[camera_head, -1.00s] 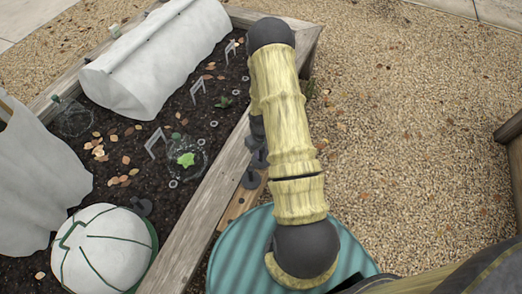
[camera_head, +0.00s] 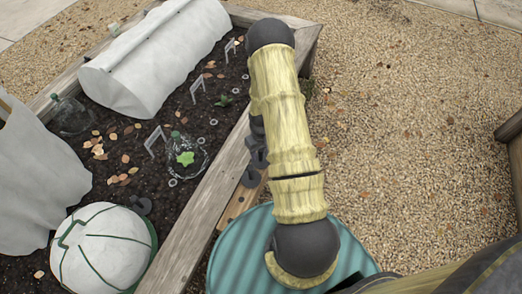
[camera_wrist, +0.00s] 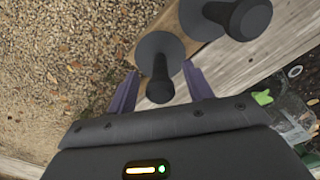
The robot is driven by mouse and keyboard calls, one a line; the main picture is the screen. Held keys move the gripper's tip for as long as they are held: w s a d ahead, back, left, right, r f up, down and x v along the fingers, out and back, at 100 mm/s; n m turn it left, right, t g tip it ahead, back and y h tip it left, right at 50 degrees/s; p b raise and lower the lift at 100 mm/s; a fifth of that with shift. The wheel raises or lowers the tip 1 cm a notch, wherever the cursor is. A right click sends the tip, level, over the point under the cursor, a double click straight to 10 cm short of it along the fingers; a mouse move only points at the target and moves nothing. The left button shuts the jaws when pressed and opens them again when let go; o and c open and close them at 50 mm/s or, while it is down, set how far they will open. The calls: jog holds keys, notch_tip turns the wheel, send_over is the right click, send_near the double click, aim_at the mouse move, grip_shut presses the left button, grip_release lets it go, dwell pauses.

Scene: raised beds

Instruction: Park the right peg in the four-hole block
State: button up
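In the wrist view, a dark peg (camera_wrist: 158,88) with a wide round flange and a knobbed handle stands between the two purple fingers of my gripper (camera_wrist: 159,72). The fingers are open, with a gap on each side of the handle. A second dark peg (camera_wrist: 246,17) stands to its upper right. A light wooden piece (camera_wrist: 168,22) shows under the flanges; its holes are not visible. In the head view, dark pegs (camera_head: 251,178) and part of the light wood (camera_head: 236,204) show beside the bed wall, partly hidden by my arm. My gripper is hidden there.
The weathered bed wall (camera_head: 205,212) runs alongside the pegs. The bed holds a clear cloche (camera_head: 192,160), white covers (camera_head: 155,58) and a white dome (camera_head: 103,250). A teal ribbed round surface (camera_head: 235,255) lies below my arm. Open gravel (camera_head: 420,130) lies to the right.

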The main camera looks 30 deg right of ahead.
notch_tip(320, 180, up, 17)
jog(key=p, duration=0.3)
jog(key=shift+r, duration=0.2)
dwell(0.4)
jog(key=s+a+r+t, duration=0.1)
jog(key=s+a+r, duration=0.55)
jog(key=r, duration=0.25)
jog(key=s+a+r+t, duration=0.2)
jog(key=s+a+r, duration=0.3)
jog(key=a+r, duration=0.25)
notch_tip(320, 180, up, 23)
jog(key=p, duration=2.2)
jog(key=shift+s+d+m+p, duration=0.25)
jog(key=shift+s+m+p, duration=0.1)
jog(key=shift+s+m, duration=0.05)
